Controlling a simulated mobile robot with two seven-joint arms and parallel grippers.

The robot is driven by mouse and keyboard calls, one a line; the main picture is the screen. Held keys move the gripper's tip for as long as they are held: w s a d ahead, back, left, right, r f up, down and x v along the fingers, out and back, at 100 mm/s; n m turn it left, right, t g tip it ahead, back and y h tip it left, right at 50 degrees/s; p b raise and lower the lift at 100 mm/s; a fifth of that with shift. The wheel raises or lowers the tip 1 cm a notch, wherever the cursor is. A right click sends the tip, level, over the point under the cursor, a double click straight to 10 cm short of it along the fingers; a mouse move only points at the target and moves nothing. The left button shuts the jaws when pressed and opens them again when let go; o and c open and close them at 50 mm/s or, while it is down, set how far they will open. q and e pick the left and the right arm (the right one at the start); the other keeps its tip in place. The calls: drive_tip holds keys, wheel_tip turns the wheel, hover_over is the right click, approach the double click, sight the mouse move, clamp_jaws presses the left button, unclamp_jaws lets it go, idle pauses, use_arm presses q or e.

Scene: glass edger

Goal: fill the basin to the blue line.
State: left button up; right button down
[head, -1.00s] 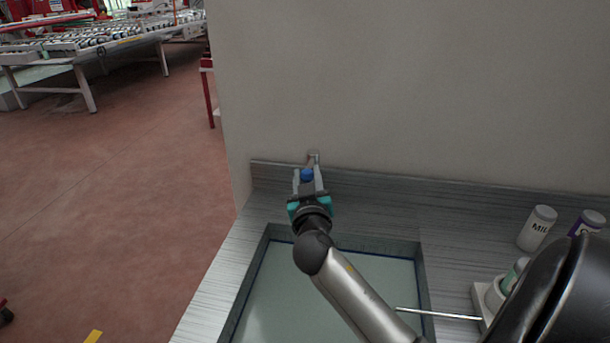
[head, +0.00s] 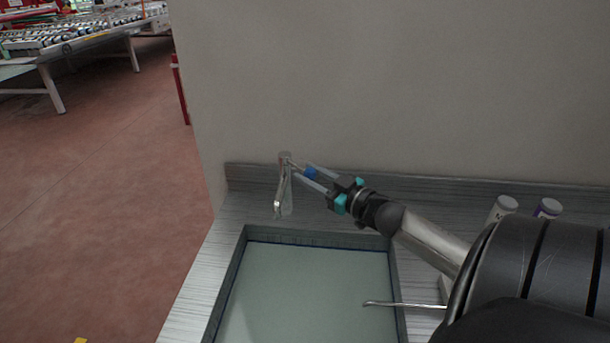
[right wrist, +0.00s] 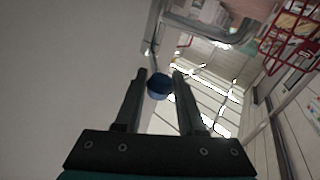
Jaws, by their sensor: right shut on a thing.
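The tap (head: 284,192) stands at the wall behind the basin, its spout pointing down to the front. Its blue handle knob (head: 310,173) sits to the right of the tap. My right gripper (head: 307,177) is shut on this knob, reaching in from the right. The knob also shows between the fingers in the right wrist view (right wrist: 159,85). The basin (head: 397,290) is sunk in the counter and has a pale green, flat inside. A thin blue line (head: 320,246) runs along its inner wall. I cannot tell the water level. My left gripper is not in view.
A metal rod with a bent end (head: 395,304) reaches over the basin's right edge. A white bottle (head: 503,208) and a purple-topped bottle (head: 547,208) stand at the back right. The counter (head: 205,290) is clear at the left.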

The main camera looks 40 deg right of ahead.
drive_tip(key=shift+d+n+y, duration=0.3)
drive_tip(key=shift+d+y, duration=0.05)
drive_tip(key=shift+y, duration=0.15)
drive_tip(key=c, duration=0.5)
unclamp_jaws()
drive_tip(key=s+d+p, duration=0.1)
drive_tip(key=s+p, duration=0.1)
drive_tip(key=s, duration=1.3)
drive_tip(key=shift+d, duration=0.3)
drive_tip(key=shift+s, duration=0.1)
drive_tip(key=shift+a, duration=0.1)
